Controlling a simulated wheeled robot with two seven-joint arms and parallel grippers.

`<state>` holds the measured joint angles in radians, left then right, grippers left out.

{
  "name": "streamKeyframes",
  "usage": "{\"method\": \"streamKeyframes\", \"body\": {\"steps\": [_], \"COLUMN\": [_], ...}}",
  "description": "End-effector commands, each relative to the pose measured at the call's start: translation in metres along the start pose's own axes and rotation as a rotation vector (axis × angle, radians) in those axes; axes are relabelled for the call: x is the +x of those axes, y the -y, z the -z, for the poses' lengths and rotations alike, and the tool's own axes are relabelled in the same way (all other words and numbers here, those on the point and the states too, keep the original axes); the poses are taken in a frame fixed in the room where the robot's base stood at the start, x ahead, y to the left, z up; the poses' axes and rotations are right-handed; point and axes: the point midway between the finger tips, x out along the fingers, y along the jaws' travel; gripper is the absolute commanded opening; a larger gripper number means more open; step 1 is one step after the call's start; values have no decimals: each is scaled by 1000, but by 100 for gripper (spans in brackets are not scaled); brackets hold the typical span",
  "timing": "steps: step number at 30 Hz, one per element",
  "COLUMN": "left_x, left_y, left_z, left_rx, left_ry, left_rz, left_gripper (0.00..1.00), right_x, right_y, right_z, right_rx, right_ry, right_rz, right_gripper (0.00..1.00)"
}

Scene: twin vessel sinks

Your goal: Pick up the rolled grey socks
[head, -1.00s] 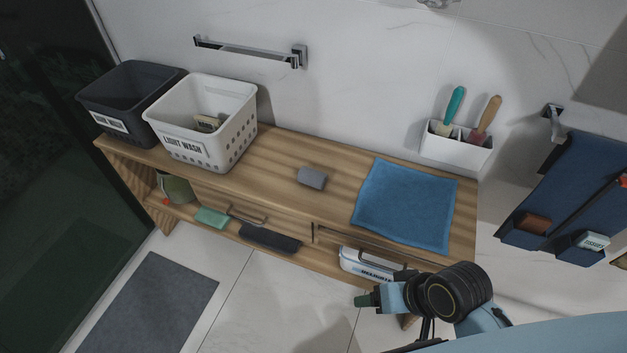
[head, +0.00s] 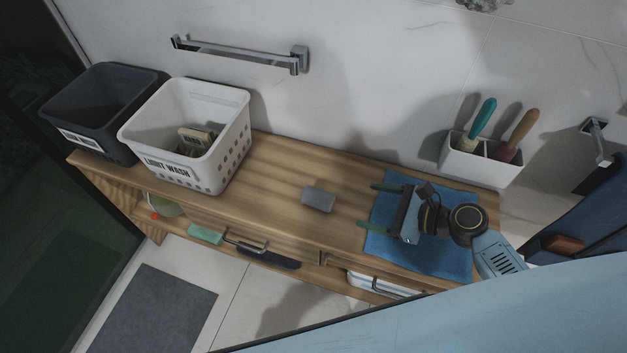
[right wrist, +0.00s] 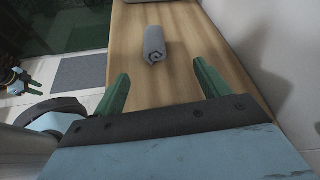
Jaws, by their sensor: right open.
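The rolled grey socks (head: 318,199) lie on the wooden bench top in the head view, left of the blue cloth. In the right wrist view the grey roll (right wrist: 155,45) lies ahead, with its spiral end facing me. My right gripper (head: 372,207) is open and empty above the blue cloth, its green fingers pointing left toward the socks. In the right wrist view the socks are beyond the gap between its fingertips (right wrist: 160,75), not touching them. My left gripper (right wrist: 18,80) shows at the left edge of the right wrist view, with its fingers apart.
A white basket labelled Light Wash (head: 229,150) and a dark basket (head: 88,105) stand on the bench's left end. The blue cloth (head: 455,262) lies under my right gripper. A white holder (head: 467,165) with two handled tools is on the wall. The bench around the socks is clear.

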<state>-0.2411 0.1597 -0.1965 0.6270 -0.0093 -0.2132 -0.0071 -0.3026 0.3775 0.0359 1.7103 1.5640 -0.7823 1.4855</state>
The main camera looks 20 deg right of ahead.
Motion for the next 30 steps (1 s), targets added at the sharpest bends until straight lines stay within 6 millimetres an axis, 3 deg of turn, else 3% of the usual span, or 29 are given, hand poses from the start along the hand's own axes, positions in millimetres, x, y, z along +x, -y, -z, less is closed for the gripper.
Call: {"method": "streamKeyframes", "body": {"steps": [7,10,17,24,30], "left_x": [4,5,5,6,3], "left_y": [-11,-3,-2,1,2], "left_z": [-66,-33,-23,4,16], "left_rx": [6,1,-3,-14,-19], "left_ry": [112,68,63,45,40], "left_rz": [-14,-2,0,5,7], "left_gripper": [36,36,36,36,36], "right_x": [50,64,79,111,125], "right_y": [-1,-1,-2,-5,-6], "right_z": [0,0,-1,-1,-2], "right_rx": [-1,-2,-4,-5,-4], "right_ry": [4,3,2,2,0], "right_rz": [0,0,-3,-1,-3], "right_gripper": [75,75,75,75,75]}}
